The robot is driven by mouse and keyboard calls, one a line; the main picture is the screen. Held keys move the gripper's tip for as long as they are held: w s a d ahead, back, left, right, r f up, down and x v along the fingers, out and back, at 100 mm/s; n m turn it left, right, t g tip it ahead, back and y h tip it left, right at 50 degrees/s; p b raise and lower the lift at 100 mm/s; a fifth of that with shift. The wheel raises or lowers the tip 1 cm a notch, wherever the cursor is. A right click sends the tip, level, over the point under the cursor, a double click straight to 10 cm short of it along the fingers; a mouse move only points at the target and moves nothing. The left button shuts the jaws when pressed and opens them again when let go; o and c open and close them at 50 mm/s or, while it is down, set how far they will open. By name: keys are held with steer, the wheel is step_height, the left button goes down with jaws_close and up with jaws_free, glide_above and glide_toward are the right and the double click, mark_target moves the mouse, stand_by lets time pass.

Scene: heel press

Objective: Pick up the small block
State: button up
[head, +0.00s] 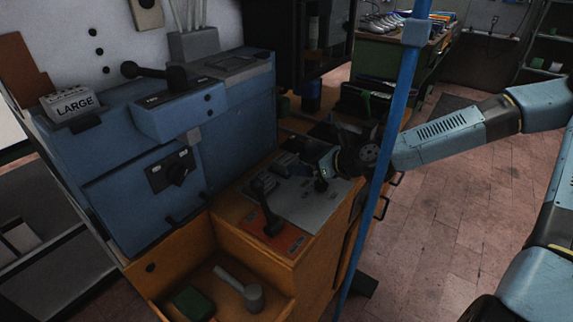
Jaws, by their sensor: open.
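No block marked small can be read in this view, so I cannot tell which thing is the small block. A pale block marked "LARGE" (72,103) sits on top of the blue press (120,190) at the left. My gripper (318,172) reaches in from the right, low over the grey mat (308,211) on the wooden bench. It is open; its fingers are dark and hard to make out. Small dark items (285,163) lie at the mat's far left, close to my gripper. I cannot tell whether it touches anything.
A blue upright post (383,160) stands in front of my arm. A black-knobbed lever (268,205) rises from an orange plate at the mat's near-left side. An open wooden tray (255,262) below holds a green block (195,302) and a grey mallet (245,290). Floor at right is clear.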

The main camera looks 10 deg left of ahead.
mark_target(288, 160)
steer(key=shift+x, duration=2.9)
steer(key=shift+w+f, duration=0.1)
steer(key=shift+c, duration=0.4)
steer(key=c, duration=1.5)
steer(key=shift+c, duration=0.6)
